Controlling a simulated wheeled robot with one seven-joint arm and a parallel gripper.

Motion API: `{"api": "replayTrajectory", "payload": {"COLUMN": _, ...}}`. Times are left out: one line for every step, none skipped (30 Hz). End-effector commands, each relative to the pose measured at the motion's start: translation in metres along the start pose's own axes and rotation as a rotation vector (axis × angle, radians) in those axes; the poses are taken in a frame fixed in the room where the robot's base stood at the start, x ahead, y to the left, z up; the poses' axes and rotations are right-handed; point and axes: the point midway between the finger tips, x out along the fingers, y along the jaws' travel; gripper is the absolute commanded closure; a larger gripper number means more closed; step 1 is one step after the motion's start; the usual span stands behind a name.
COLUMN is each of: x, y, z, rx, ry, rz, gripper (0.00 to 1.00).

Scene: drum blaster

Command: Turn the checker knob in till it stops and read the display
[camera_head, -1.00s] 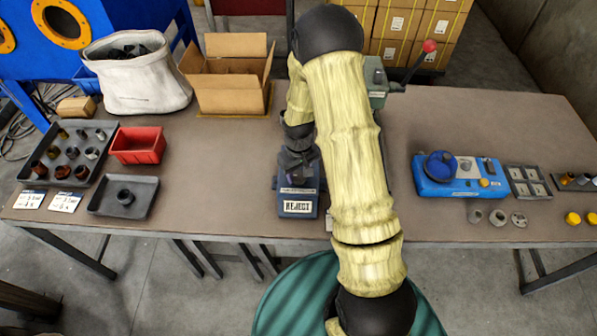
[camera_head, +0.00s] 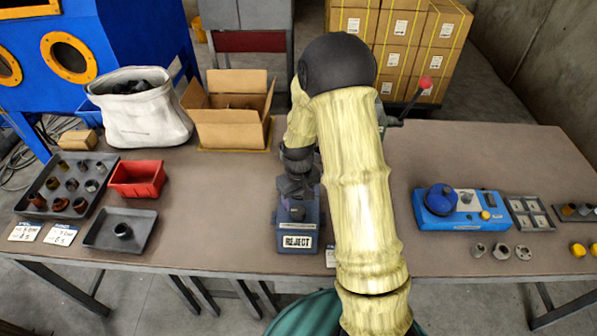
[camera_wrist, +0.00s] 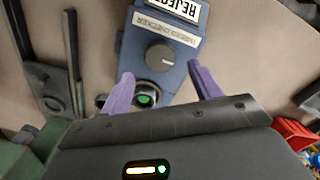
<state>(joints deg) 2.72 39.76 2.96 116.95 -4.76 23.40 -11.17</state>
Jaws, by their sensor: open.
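The thread checker is a blue-grey box (camera_head: 285,232) near the front edge of the table, with a REJECT display (camera_head: 298,242) on its front. In the wrist view the display (camera_wrist: 178,10) appears upside down at the top. A round dark grey knob (camera_wrist: 160,57) stands on the box's top, beside the checker's label. A round socket with a green centre (camera_wrist: 146,98) lies nearer to my gripper. My gripper (camera_wrist: 160,82) is open, its two purple fingers spread on either side of the box. The knob lies beyond the fingertips, and nothing is between them in its grip.
A blue device (camera_head: 460,209) stands to the right with several metal rings before it. A black tray (camera_head: 92,232), a red bin (camera_head: 137,179), a cardboard box (camera_head: 232,131) and a white sack (camera_head: 141,112) stand left. A lever with a red knob (camera_head: 425,83) rises behind my arm.

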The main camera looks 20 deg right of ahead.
Motion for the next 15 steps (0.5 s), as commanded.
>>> {"api": "replayTrajectory", "payload": {"x": -0.010, "y": 0.000, "z": -0.001, "rx": 0.000, "ry": 0.004, "rz": 0.001, "gripper": 0.37}}
{"api": "replayTrajectory", "payload": {"x": -0.015, "y": 0.000, "z": -0.001, "rx": 0.000, "ry": 0.005, "rz": 0.001, "gripper": 0.37}}
{"api": "replayTrajectory", "payload": {"x": -0.023, "y": 0.000, "z": -0.001, "rx": 0.000, "ry": 0.005, "rz": 0.001, "gripper": 0.37}}
{"api": "replayTrajectory", "payload": {"x": -0.029, "y": 0.000, "z": -0.001, "rx": 0.001, "ry": 0.005, "rz": 0.001, "gripper": 0.37}}
{"api": "replayTrajectory", "payload": {"x": -0.035, "y": 0.001, "z": -0.001, "rx": 0.001, "ry": 0.004, "rz": 0.001, "gripper": 0.37}}
{"api": "replayTrajectory", "payload": {"x": -0.043, "y": 0.001, "z": 0.000, "rx": 0.001, "ry": 0.004, "rz": 0.001, "gripper": 0.37}}
{"api": "replayTrajectory", "payload": {"x": -0.049, "y": 0.001, "z": -0.001, "rx": 0.001, "ry": 0.004, "rz": 0.002, "gripper": 0.37}}
{"api": "replayTrajectory", "payload": {"x": -0.055, "y": 0.001, "z": -0.001, "rx": 0.002, "ry": 0.004, "rz": 0.002, "gripper": 0.37}}
{"api": "replayTrajectory", "payload": {"x": -0.063, "y": 0.001, "z": -0.001, "rx": 0.002, "ry": 0.004, "rz": 0.002, "gripper": 0.37}}
{"api": "replayTrajectory", "payload": {"x": -0.069, "y": 0.001, "z": 0.000, "rx": 0.002, "ry": 0.004, "rz": 0.002, "gripper": 0.37}}
{"api": "replayTrajectory", "payload": {"x": -0.075, "y": 0.001, "z": -0.001, "rx": 0.002, "ry": 0.004, "rz": 0.002, "gripper": 0.37}}
{"api": "replayTrajectory", "payload": {"x": -0.083, "y": 0.001, "z": -0.001, "rx": 0.002, "ry": 0.004, "rz": 0.002, "gripper": 0.37}}
{"api": "replayTrajectory", "payload": {"x": -0.089, "y": 0.001, "z": 0.000, "rx": 0.002, "ry": 0.003, "rz": 0.002, "gripper": 0.37}}
{"api": "replayTrajectory", "payload": {"x": -0.095, "y": 0.001, "z": 0.000, "rx": 0.002, "ry": 0.003, "rz": 0.002, "gripper": 0.37}}
{"api": "replayTrajectory", "payload": {"x": -0.102, "y": 0.001, "z": 0.000, "rx": 0.001, "ry": 0.002, "rz": 0.001, "gripper": 0.37}}
